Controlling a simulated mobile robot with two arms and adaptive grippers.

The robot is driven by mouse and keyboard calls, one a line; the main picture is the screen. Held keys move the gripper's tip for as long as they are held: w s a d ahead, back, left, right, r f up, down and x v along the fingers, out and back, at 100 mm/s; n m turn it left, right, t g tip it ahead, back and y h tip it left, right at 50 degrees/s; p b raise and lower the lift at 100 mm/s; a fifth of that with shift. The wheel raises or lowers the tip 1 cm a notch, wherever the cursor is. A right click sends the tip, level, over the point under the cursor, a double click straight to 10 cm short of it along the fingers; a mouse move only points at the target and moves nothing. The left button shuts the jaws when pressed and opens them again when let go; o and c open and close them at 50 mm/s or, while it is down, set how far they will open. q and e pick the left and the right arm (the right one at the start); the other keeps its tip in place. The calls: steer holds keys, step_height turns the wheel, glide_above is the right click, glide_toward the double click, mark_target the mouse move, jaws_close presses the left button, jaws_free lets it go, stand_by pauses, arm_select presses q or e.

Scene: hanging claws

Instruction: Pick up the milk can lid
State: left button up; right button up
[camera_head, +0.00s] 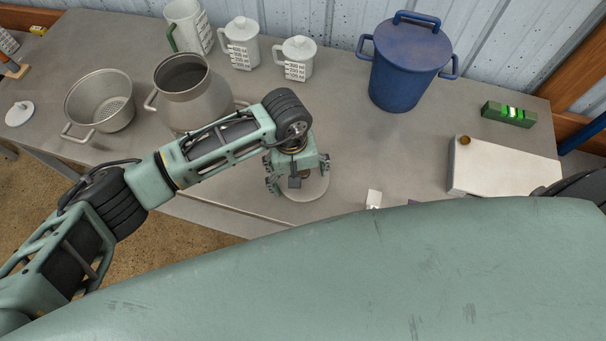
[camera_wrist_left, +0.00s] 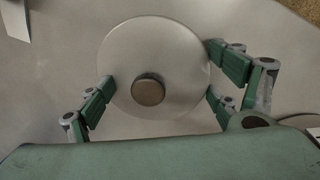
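A flat, round, pale grey lid (camera_head: 308,188) with a darker round knob lies on the table. I take it to be the milk can lid. In the left wrist view the lid (camera_wrist_left: 172,48) shows nearly whole, with its knob near the middle. My left gripper (camera_head: 296,178) is above the lid and hides part of it in the head view. In the left wrist view the gripper's green fingers (camera_wrist_left: 163,82) are spread apart on both sides of the knob, near the lid's rim, with nothing between them touching the knob. My right gripper is not in view.
A grey can (camera_head: 190,106) without a lid and a strainer pot (camera_head: 100,103) stand at the left.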

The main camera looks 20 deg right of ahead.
arm_select(q)
steer(key=shift+s+a, duration=0.1)
steer(key=c, duration=0.7)
steer(key=shift+f, duration=0.15)
steer(key=shift+c, duration=0.3)
steer(key=shift+a, duration=0.1)
steer(key=shift+r, duration=0.3)
steer(key=c, duration=0.4)
steer(key=r+b, duration=0.1)
steer(key=r, duration=0.3)
steer(key=shift+s+b, duration=0.35)
steer(key=shift+s, duration=0.05)
steer(key=shift+c, duration=1.2)
steer(key=s+a+r+b, duration=0.2)
steer(key=s+a+r, duration=0.1)
steer(key=s+r, duration=0.55)
steer(key=w+a+r, duration=0.2)
steer(key=w+a, duration=0.1)
steer(key=a, duration=1)
steer(key=w+a+r+n, duration=0.1)
steer(key=w+a, duration=0.3)
steer(key=a, duration=0.9)
steer(key=shift+a+r, duration=0.15)
steer(key=shift+r, duration=0.3)
